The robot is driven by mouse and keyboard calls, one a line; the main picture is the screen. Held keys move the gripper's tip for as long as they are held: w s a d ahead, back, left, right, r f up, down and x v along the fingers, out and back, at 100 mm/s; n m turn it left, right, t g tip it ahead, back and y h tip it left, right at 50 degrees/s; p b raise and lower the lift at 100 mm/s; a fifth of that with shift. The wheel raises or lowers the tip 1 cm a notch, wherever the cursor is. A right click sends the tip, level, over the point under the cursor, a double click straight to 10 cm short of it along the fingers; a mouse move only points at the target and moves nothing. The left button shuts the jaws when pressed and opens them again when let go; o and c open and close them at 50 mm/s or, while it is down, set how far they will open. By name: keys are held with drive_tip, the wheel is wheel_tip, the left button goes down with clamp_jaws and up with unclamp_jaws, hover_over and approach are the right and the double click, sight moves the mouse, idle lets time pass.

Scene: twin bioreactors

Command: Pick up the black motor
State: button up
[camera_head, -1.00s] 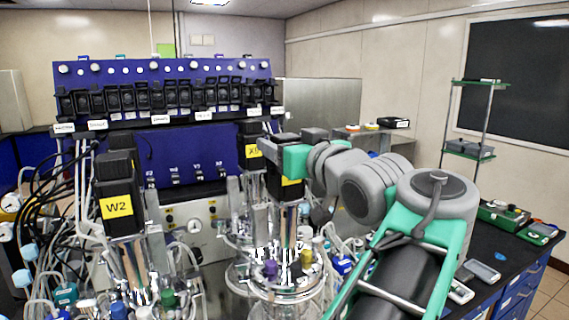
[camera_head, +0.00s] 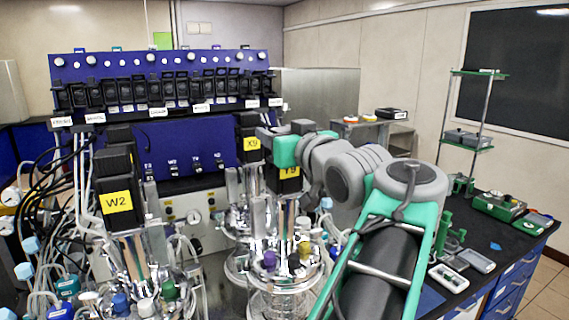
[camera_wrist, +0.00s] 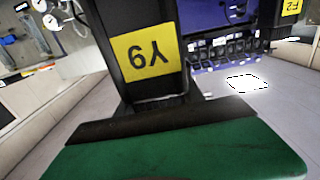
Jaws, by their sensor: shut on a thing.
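The black motor with the yellow Y9 label (camera_head: 289,172) stands upright at the top of the middle vessel's metal shaft in the head view, its upper part partly hidden by my gripper. My gripper (camera_head: 284,150) is shut on this motor near its top. In the wrist view the motor (camera_wrist: 152,85) appears upside down, against the dark pad of my green finger (camera_wrist: 175,150). I cannot tell whether the motor is clear of its seat. Two similar black motors stand to its left, one labelled W2 (camera_head: 117,202) and one labelled X9 (camera_head: 250,145).
Glass and steel vessels (camera_head: 270,262) with tubes and coloured caps crowd below the motors. A blue panel with a row of black units (camera_head: 160,92) stands behind. At right are a dark bench (camera_head: 490,245) with small devices and a rack (camera_head: 472,140).

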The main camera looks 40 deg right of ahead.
clamp_jaws()
drive_tip(key=shift+r, duration=0.15)
drive_tip(key=shift+r, duration=0.1)
